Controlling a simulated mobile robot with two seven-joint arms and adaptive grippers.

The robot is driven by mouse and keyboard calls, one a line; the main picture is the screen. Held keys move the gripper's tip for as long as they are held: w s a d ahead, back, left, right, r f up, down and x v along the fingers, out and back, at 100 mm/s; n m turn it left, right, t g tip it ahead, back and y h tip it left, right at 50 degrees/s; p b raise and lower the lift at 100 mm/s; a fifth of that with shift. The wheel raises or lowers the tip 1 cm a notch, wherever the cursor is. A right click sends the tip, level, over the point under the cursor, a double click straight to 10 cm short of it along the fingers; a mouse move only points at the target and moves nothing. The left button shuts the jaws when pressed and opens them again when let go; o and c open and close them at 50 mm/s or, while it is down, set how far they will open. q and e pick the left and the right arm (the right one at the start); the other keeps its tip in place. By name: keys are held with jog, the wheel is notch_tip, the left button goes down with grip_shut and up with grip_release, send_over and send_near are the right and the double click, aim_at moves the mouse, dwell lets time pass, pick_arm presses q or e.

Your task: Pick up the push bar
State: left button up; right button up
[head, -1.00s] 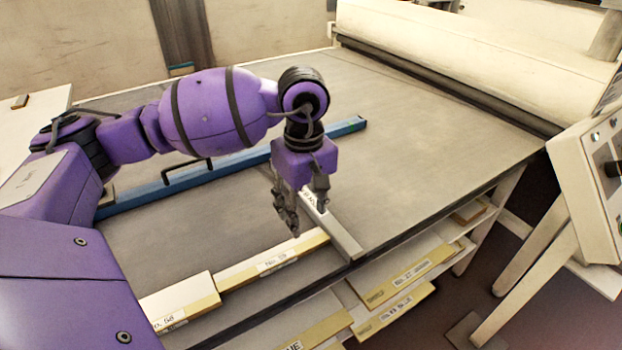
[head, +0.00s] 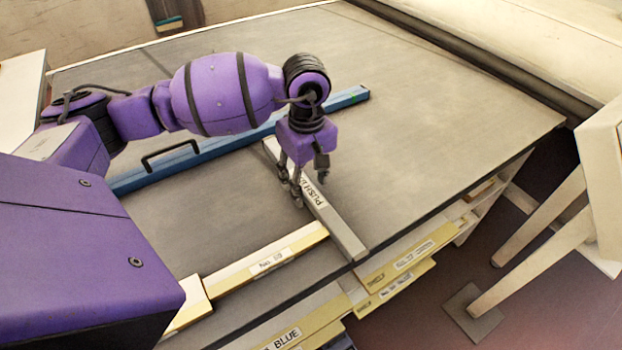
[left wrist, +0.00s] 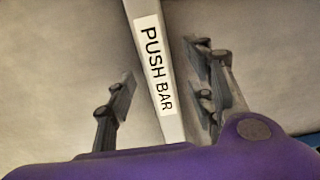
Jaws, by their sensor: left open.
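The push bar (head: 341,232) is a long pale grey bar with a white label reading "PUSH BAR". It lies flat on the grey table in the head view. In the left wrist view the push bar (left wrist: 153,70) runs between the two fingers, its label facing the camera. My left gripper (head: 311,190) is open and points down over the bar in the head view. In the left wrist view the fingers of my left gripper (left wrist: 163,95) stand on either side of the bar, with gaps to it. My right gripper is not in view.
A blue bar with a black handle (head: 215,147) lies across the table behind the push bar. A pale board labelled "No. 19" (head: 265,262) lies left of the bar's near end. A roller (head: 480,65) borders the far right. The table's right part is clear.

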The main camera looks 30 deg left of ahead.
pick_arm(q)
jog(key=shift+w+f, duration=0.1)
jog(key=shift+f, duration=0.75)
jog(key=shift+c, duration=0.5)
jog(key=c, duration=1.1)
grip_shut()
jog(key=shift+r, duration=0.15)
